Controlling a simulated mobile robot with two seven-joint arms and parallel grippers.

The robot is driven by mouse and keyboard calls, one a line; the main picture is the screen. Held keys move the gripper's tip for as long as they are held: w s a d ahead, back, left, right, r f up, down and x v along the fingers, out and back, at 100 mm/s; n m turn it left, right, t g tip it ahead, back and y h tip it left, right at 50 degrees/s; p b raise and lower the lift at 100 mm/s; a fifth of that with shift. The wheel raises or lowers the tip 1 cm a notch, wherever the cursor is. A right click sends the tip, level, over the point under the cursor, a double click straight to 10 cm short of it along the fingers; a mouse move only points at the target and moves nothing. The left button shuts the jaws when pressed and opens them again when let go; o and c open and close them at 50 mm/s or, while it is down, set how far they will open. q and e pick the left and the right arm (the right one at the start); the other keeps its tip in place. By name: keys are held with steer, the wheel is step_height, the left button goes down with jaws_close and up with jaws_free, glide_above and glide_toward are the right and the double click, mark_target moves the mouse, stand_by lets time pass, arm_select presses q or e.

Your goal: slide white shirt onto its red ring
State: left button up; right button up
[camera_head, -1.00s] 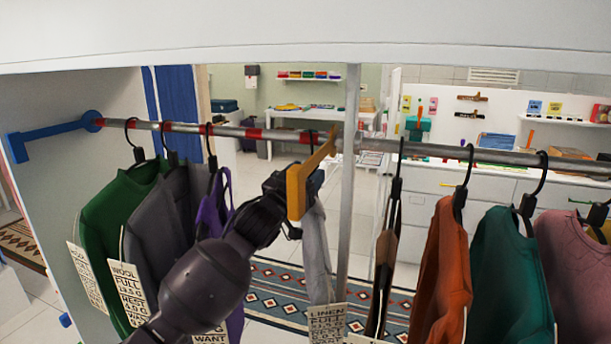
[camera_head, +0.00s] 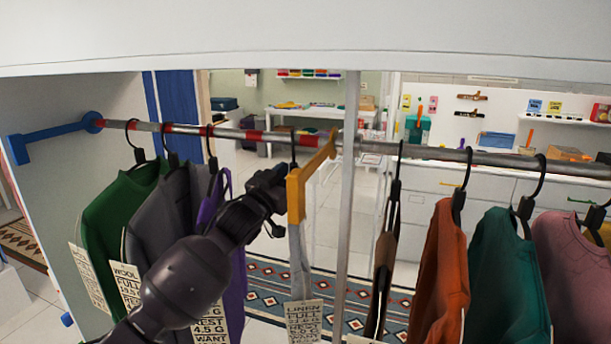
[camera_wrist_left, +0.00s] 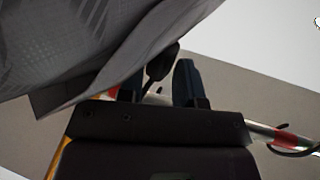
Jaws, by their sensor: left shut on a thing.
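The white shirt (camera_head: 299,258) hangs from its black hanger, mostly hidden behind a yellow bracket and my arm. The hanger's hook (camera_head: 293,147) is at the rail, between two red bands. The nearer red band on its left (camera_head: 253,135) is a short way off; another red band (camera_head: 309,140) is just to its right. My left gripper (camera_head: 276,187) is shut on the hanger's neck below the rail. In the left wrist view the dark neck (camera_wrist_left: 160,66) is between the fingers, with grey-looking cloth (camera_wrist_left: 95,45) beside it. My right gripper is not in view.
Green (camera_head: 112,215), grey (camera_head: 165,215) and purple (camera_head: 237,285) garments hang left on the rail (camera_head: 440,154). Brown, orange (camera_head: 440,265), teal (camera_head: 508,270) and pink ones hang right. The yellow bracket (camera_head: 297,195) and a grey upright (camera_head: 349,200) stand close to the shirt's right.

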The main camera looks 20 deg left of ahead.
arm_select(q)
steer(key=a, duration=0.4)
steer(key=shift+w+p, duration=0.1)
steer(key=shift+p, duration=0.3)
steer(key=shift+a, duration=1)
steer(key=shift+a+p, duration=0.4)
steer(key=shift+a, duration=0.65)
steer(key=o, duration=0.3)
steer(key=shift+a, duration=0.15)
steer(key=o, duration=0.6)
steer(key=shift+c, duration=0.2)
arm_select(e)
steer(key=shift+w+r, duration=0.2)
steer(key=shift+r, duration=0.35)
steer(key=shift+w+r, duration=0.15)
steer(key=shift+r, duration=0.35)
arm_select(q)
steer(key=shift+f, duration=0.15)
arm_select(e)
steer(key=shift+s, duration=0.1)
